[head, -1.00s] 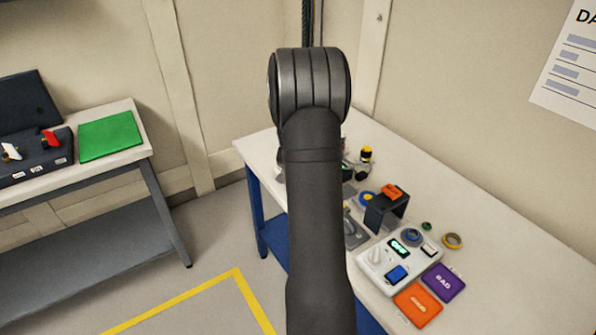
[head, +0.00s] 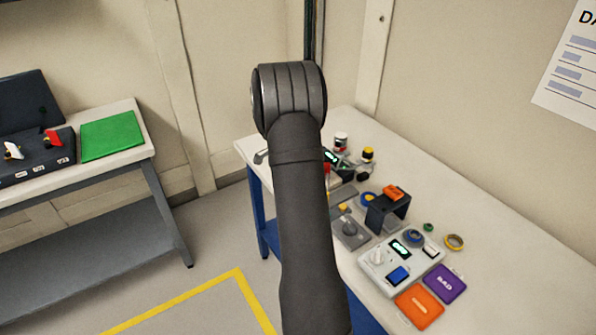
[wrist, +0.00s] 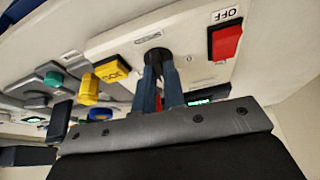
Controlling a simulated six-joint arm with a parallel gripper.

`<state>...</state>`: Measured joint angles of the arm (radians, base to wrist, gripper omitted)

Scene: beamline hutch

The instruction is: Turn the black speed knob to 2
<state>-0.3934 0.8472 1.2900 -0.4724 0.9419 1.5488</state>
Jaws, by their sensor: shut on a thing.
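The black speed knob (wrist: 155,56) is on a pale panel (wrist: 196,72) at the top middle of the wrist view. The two fingers of my gripper (wrist: 162,76) reach up to it and are shut on it, hiding part of it. I cannot read which number the knob points at. In the head view my arm hides the gripper and the knob.
A red switch (wrist: 226,40) beside an OFF label is right of the knob. A yellow block (wrist: 111,71) is to the left. A white control box (head: 378,275), orange pad (head: 419,305) and purple pad (head: 444,284) lie on the table's near part.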

